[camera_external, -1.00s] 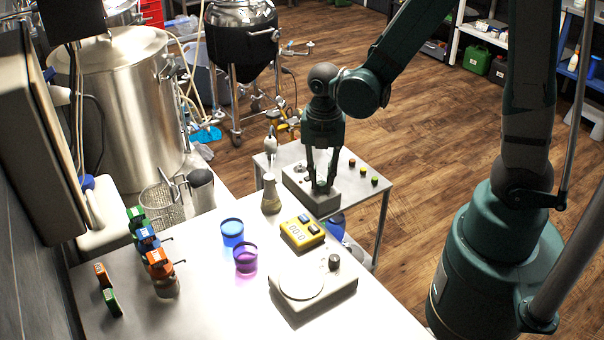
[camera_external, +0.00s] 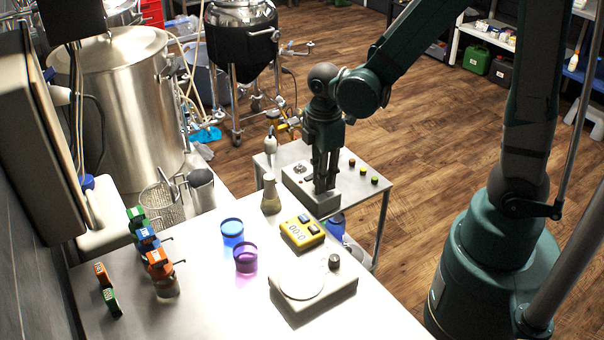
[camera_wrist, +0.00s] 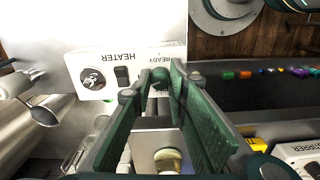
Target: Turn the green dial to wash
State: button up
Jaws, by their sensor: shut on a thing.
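My gripper (camera_external: 325,190) points down at the grey control box (camera_external: 298,184) on the side table. In the wrist view my gripper (camera_wrist: 165,78) has its two long fingers closed in at the tips around the small green dial (camera_wrist: 160,75). The dial is at the panel's edge, beside the printed word READY. The fingers hide the dial in the external view. Its pointer and any wash mark cannot be made out. The box's white panel (camera_wrist: 112,85) also carries a black switch, a round metal knob and the word HEATER.
Red, yellow and green buttons (camera_external: 363,171) are right of the box. A steel kettle (camera_external: 120,110) stands behind.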

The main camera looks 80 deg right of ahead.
jog(key=m, duration=0.5)
jog(key=shift+m+b, duration=0.3)
jog(key=shift+b, duration=0.05)
jog(key=m, duration=0.4)
jog(key=shift+s+m, duration=0.1)
jog(key=shift+m, duration=0.2)
jog(key=m, duration=0.4)
jog(key=shift+b, duration=0.4)
jog(key=m, duration=1.1)
jog(key=shift+b, duration=0.3)
jog(key=m, duration=0.5)
jog(key=shift+m, duration=0.4)
jog(key=m, duration=0.4)
jog(key=shift+m, duration=2.2)
